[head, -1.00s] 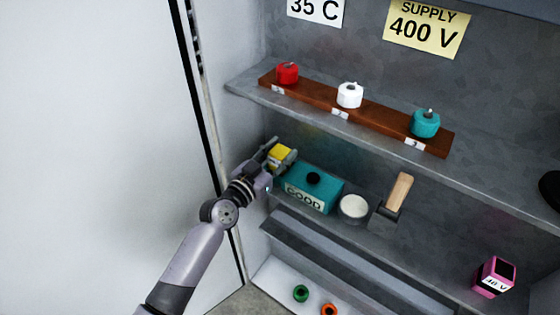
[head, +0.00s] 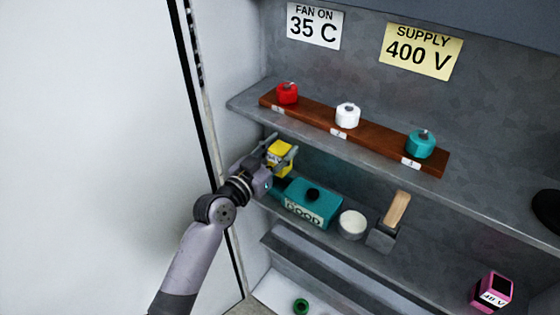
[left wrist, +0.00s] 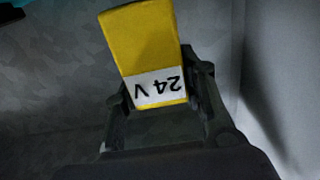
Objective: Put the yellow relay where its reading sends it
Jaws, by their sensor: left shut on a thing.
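The yellow relay (head: 280,157) is held in my left gripper (head: 279,153), above the left end of the lower shelf. In the left wrist view the relay (left wrist: 143,45) sits between the fingers, and its white label (left wrist: 158,88) reads "24 V", upside down. A teal box (head: 314,200) labelled "GOOD", with a round dark spot on top, stands on the lower shelf just right of and below the gripper. The yellow sign (head: 421,51) on the back wall reads "SUPPLY 400 V". My right gripper is not in view.
A white sign (head: 314,26) reads "FAN ON 35 C". Red (head: 287,93), white (head: 347,115) and teal (head: 420,144) knobs stand on a numbered wooden rail on the upper shelf. A white round dish (head: 352,224), a wooden-handled tool (head: 396,210) and a pink labelled box (head: 492,291) are on the lower shelf.

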